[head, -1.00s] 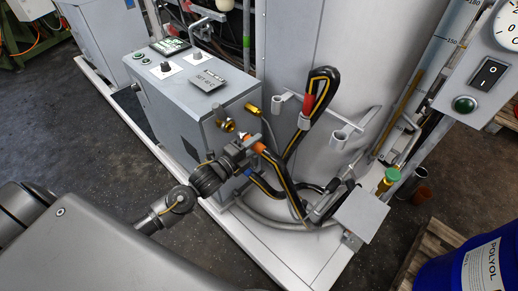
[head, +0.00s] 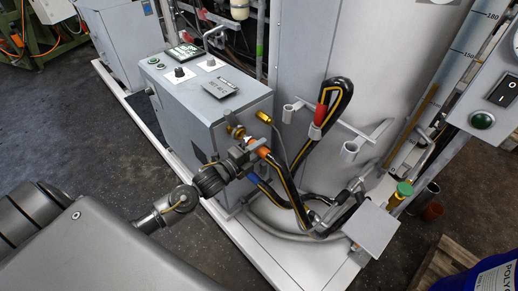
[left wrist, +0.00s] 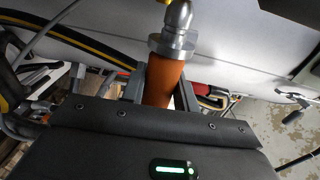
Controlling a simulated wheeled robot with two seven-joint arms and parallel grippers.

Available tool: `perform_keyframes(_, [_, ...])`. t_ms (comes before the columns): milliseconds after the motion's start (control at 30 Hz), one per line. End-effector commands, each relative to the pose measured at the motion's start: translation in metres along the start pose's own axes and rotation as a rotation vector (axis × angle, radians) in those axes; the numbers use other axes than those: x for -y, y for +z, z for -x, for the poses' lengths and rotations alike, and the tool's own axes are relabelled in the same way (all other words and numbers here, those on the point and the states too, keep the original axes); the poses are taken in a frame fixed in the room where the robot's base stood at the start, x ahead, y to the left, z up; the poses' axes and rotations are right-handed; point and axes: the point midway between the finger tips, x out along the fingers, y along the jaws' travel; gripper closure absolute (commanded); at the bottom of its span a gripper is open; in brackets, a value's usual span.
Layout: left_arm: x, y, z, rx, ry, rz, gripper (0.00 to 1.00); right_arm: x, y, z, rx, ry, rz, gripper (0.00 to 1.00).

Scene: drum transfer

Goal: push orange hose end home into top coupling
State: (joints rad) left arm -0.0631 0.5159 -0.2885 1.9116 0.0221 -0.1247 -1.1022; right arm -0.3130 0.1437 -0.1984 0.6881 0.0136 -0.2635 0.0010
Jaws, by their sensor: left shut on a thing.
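The orange hose end (head: 263,152) is on a black hose with a yellow stripe. My left gripper (head: 246,153) is shut on it beside the grey cabinet. The brass top coupling (head: 237,132) sticks out of the cabinet's side, just beyond the hose end. In the left wrist view the orange sleeve (left wrist: 163,80) stands between my fingers, with a grey metal collar (left wrist: 172,46) and a rounded metal tip above it. A bit of yellow brass shows at the top edge there. I cannot tell how far the tip is in the coupling. My right gripper is out of view.
Another brass fitting (head: 263,117) on a thin cable is close by. A blue hose end (head: 256,181) lies below my gripper. A hose with a red end (head: 320,114) hangs in a holder on the right. The grey cabinet (head: 190,100) stands behind the gripper.

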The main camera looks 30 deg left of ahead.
Motion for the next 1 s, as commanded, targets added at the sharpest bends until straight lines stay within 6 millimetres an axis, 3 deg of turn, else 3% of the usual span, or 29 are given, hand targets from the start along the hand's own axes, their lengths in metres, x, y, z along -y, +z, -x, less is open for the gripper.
perform_keyframes(1000, [0.001, 0.033, 0.0, 0.001, -0.002, -0.002, 1.0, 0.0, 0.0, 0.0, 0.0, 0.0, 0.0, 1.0])
